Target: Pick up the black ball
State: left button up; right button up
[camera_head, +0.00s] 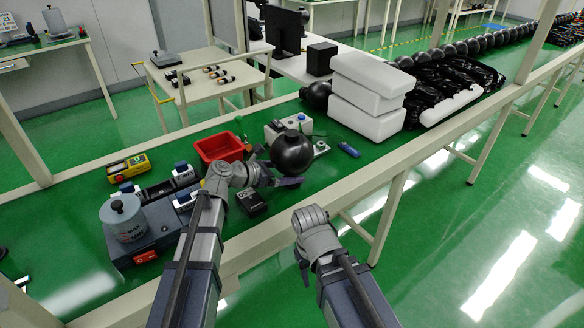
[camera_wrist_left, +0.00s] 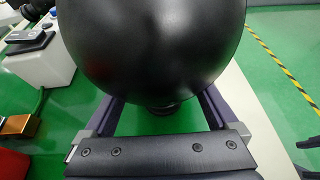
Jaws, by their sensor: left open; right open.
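A large black ball (camera_head: 293,153) sits over the green bench top, in front of a white device. My left gripper (camera_head: 275,168) is at the ball's near left side. Its fingers are open, with one on either side of the ball's lower part. In the left wrist view the ball (camera_wrist_left: 152,45) fills the upper middle, above and between the two fingers (camera_wrist_left: 160,118). I cannot tell whether the fingers touch it. My right gripper (camera_head: 303,265) is away from the ball, beyond the bench's front edge; it is open and holds nothing visible.
A red bin (camera_head: 219,149) and a white device (camera_head: 288,127) stand close to the ball. A small black box (camera_head: 251,203) lies in front. Stacked white blocks (camera_head: 367,95) and another black ball (camera_head: 317,95) are farther back. A scale (camera_head: 130,232) is at left.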

pick_arm(q)
grip_shut()
dwell(0.8)
